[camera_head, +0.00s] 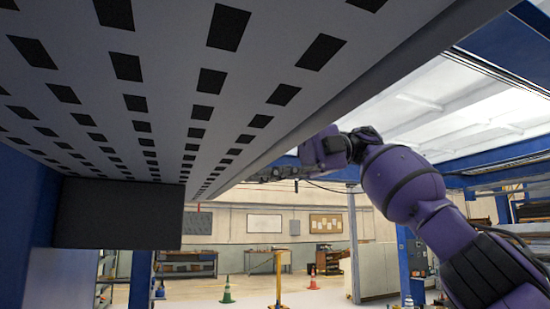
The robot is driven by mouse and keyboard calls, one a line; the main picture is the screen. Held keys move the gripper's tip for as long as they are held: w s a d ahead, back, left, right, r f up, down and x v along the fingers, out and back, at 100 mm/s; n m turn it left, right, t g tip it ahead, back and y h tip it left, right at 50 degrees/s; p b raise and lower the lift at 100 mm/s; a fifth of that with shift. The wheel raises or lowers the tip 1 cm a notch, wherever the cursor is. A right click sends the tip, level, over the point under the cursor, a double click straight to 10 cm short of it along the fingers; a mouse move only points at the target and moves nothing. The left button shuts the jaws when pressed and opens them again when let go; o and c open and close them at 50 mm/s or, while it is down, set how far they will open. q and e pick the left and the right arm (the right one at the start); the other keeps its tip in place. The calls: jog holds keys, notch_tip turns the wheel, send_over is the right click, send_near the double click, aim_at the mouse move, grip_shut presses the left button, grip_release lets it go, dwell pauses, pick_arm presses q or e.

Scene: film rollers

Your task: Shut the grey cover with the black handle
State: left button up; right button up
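A large grey panel with rows of dark rectangular openings (170,100), which looks like the grey cover, spans the upper left, seen from below. It is raised and tilted overhead. I cannot make out its black handle. My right arm comes in from the right, purple with black bands. My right gripper (264,174) is small and dark, close to the panel's right edge in the picture. I cannot tell whether it touches the panel or whether its fingers are open. My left gripper is not in view.
A dark grey block (118,213) hangs below the panel at the left, beside a blue frame (28,205). Blue beams stand at the right. Beyond lie an open floor, a green cone (227,291), an orange cone (313,281) and a yellow post (278,278).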

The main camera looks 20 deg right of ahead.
jog(key=shift+v, duration=2.7)
